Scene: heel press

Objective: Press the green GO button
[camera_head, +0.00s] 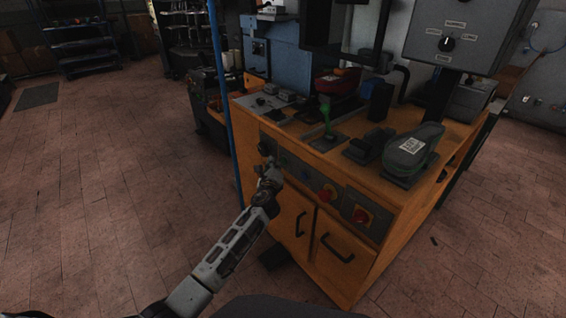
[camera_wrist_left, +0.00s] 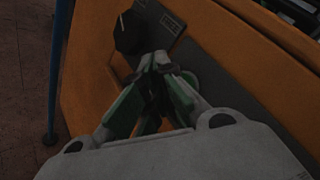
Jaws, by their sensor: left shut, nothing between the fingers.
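My left gripper (camera_head: 270,172) is at the left part of the control strip on the front of the orange workbench (camera_head: 372,182). In the left wrist view, the gripper (camera_wrist_left: 160,62) is shut and empty, its green-lined fingers meeting at the tips. A round green button (camera_wrist_left: 189,78) shows partly behind the right fingertip. It is mostly hidden, and I cannot tell whether the fingertips touch it. In the head view the gripper covers that spot. My right gripper is not in view.
A black knob (camera_wrist_left: 128,32) is just up-left of the fingertips. Red knobs (camera_head: 327,193) and (camera_head: 362,215) sit further right on the strip. A blue post (camera_head: 222,100) stands left of the bench.

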